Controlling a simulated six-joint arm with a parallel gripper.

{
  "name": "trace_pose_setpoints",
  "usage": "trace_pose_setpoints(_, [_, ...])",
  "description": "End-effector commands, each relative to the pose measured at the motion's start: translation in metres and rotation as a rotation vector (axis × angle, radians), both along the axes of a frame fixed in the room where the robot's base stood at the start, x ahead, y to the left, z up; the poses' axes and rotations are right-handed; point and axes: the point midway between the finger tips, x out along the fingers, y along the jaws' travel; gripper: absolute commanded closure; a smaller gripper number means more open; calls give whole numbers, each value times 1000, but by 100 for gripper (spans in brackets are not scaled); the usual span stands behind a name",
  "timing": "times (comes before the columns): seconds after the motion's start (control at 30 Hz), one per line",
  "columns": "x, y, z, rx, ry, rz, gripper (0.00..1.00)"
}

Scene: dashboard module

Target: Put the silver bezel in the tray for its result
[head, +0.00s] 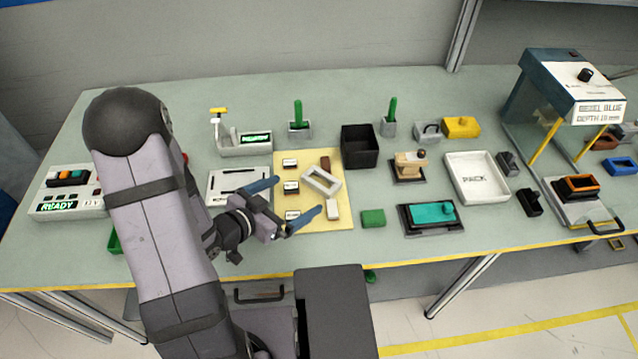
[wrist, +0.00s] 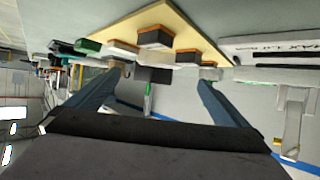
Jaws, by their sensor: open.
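The silver bezel (head: 309,184), a pale rectangular frame with an open middle, lies tilted on the yellow mat (head: 341,219) in the head view. My gripper (head: 300,195) is open and empty, with its two blue fingers spread over the mat's left part, just left of the bezel. Its height above the mat is hard to tell. In the wrist view the open fingers (wrist: 158,80) frame a blurred, tipped view of the bench; I cannot pick out the bezel there. A white tray marked PACK (head: 476,178) and a black open bin (head: 360,148) stand to the right.
Small labelled blocks (head: 291,187) and a pale block (head: 332,209) share the mat. A teal part sits in a dark fixture (head: 432,215). A press-like station (head: 565,95) with an orange-rimmed part (head: 576,187) stands right. A green block (head: 373,218) lies near the front edge.

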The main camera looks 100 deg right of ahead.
Motion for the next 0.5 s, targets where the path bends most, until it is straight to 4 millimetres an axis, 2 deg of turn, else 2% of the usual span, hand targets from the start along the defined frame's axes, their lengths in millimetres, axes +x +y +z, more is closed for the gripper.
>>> trace_pose_setpoints(0.03, [-8,-5,-9,-1,-9,-10,0])
trace_pose_setpoints(0.2, [-22,-19,-15,20,-22,-4,0])
trace_pose_setpoints(0.5, [-30,-27,-17,27,-23,-1,0])
